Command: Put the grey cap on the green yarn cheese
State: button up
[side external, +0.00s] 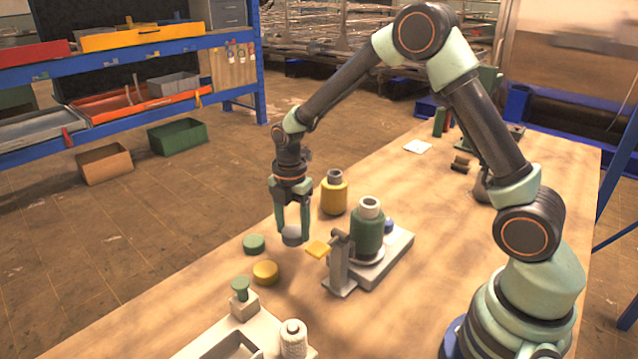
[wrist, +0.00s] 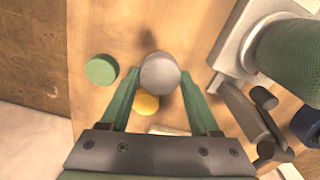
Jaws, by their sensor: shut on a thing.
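The grey cap (side external: 292,236) is between the fingertips of my gripper (side external: 292,238), which is shut on it; the wrist view also shows the grey cap (wrist: 160,73) between the two green fingers. Whether the cap touches the table or hangs just above it, I cannot tell. The green yarn cheese (side external: 367,230) stands upright on a grey stand to the right of my gripper, with a pale tube end showing at its top. Part of the green yarn cheese (wrist: 292,52) shows at the upper right of the wrist view.
A green cap (side external: 254,243) and a yellow cap (side external: 265,272) lie on the table near my gripper. A yellow yarn cheese (side external: 334,195) stands behind. A pale tray (side external: 215,345) is in front.

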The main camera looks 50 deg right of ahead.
aim_at(293, 231)
notch_tip(293, 231, up, 15)
jog(key=shift+r, duration=0.2)
dwell(0.5)
jog(key=s+d+r+m, duration=0.1)
jog(key=s+d+m, duration=0.1)
jog(key=s+d, duration=0.2)
jog(key=s+d+r+m, duration=0.2)
jog(key=s+d+m, duration=0.1)
jog(key=s, duration=0.6)
jog(key=shift+s+d+r, duration=0.2)
jog(key=shift+d+r, duration=0.05)
jog(key=shift+d, duration=0.4)
jog(key=shift+f, duration=0.15)
jog(key=shift+f, duration=2.8)
jog(key=shift+f, duration=0.15)
